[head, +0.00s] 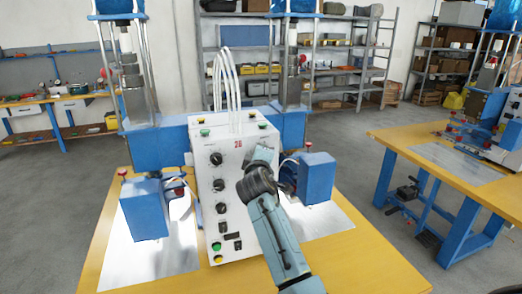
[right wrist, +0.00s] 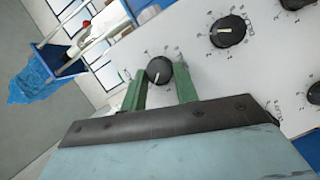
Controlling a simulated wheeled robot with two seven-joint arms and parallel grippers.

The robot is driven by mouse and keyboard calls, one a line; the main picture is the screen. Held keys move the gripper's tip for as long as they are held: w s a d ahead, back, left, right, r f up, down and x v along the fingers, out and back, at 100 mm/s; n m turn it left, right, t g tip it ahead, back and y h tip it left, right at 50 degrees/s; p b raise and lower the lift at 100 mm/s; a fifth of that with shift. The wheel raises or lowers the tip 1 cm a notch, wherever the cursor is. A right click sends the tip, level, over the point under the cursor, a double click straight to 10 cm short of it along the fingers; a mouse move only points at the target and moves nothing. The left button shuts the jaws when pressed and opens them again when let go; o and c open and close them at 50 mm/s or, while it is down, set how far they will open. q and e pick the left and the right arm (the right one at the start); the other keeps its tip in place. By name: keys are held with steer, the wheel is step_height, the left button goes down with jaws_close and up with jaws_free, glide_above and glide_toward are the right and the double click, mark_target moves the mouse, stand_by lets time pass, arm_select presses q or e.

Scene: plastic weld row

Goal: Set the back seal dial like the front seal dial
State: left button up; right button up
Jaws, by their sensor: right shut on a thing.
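A white control box (head: 243,240) stands on the yellow table with black dials on its face. The upper dials in its left column show in the head view (head: 216,159), with others below. My right arm covers the right part of the face. In the right wrist view, the green fingers of my right gripper (right wrist: 160,82) are shut on a black dial (right wrist: 158,69), its white mark pointing down in the picture. My left gripper is out of view.
Blue press units flank the box, at left (head: 145,208) and right (head: 316,178), above metal plates. White hoses (head: 226,80) rise from the box top. Red, green and yellow buttons sit on the box.

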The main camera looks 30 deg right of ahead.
steer(key=shift+r+m+g+y+p, duration=0.1)
steer(key=shift+m+g+y+p, duration=0.25)
steer(key=shift+m+p, duration=0.45)
steer(key=o, duration=1)
steer(key=shift+c, duration=0.2)
steer(key=b+v, duration=0.1)
steer(key=v, duration=1.2)
steer(key=shift+s, duration=0.25)
